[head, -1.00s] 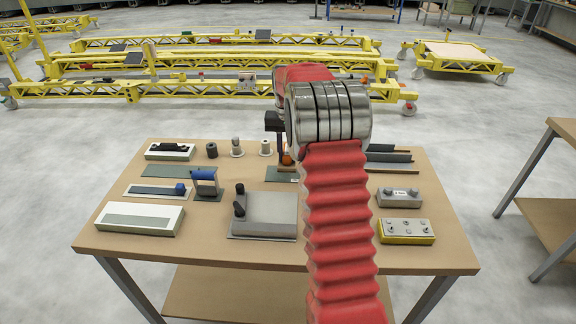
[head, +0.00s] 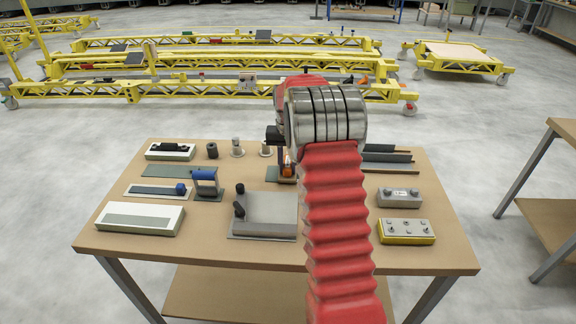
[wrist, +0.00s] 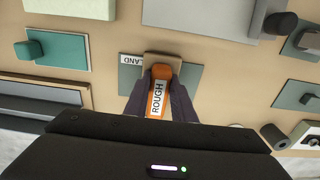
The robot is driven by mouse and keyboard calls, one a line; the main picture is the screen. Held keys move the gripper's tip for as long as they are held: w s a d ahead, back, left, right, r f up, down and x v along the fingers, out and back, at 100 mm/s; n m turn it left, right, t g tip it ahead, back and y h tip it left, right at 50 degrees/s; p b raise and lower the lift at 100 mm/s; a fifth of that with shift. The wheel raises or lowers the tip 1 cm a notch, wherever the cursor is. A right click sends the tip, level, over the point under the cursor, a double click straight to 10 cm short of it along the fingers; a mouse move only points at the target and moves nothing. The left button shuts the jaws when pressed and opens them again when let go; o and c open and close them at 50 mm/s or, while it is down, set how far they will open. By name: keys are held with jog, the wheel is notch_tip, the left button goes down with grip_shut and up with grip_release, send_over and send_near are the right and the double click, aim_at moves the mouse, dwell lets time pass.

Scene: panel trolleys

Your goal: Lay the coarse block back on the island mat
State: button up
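The coarse block (wrist: 158,92) is orange with a white label reading ROUGH and a tan part at its far end. My gripper (wrist: 160,88) has its dark fingers against both sides of it. The block is over the middle of the mat in the wrist view. In the head view the block (head: 288,171) is low at the mat (head: 272,173), partly hidden by my arm. I cannot tell whether it touches the mat.
A grey plate with black knobs (head: 265,212) lies in front of the mat. A blue-handled tool (head: 206,182) stands to the left. Small cylinders (head: 237,148) stand behind left. Yellow trolleys stand beyond the table.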

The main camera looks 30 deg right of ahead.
aim_at(288, 166)
jog(key=o, duration=0.5)
jog(key=shift+c, duration=0.2)
jog(key=shift+r, duration=0.1)
notch_tip(288, 166, up, 12)
jog(key=shift+s, duration=0.2)
jog(key=shift+a, duration=0.1)
dwell(0.8)
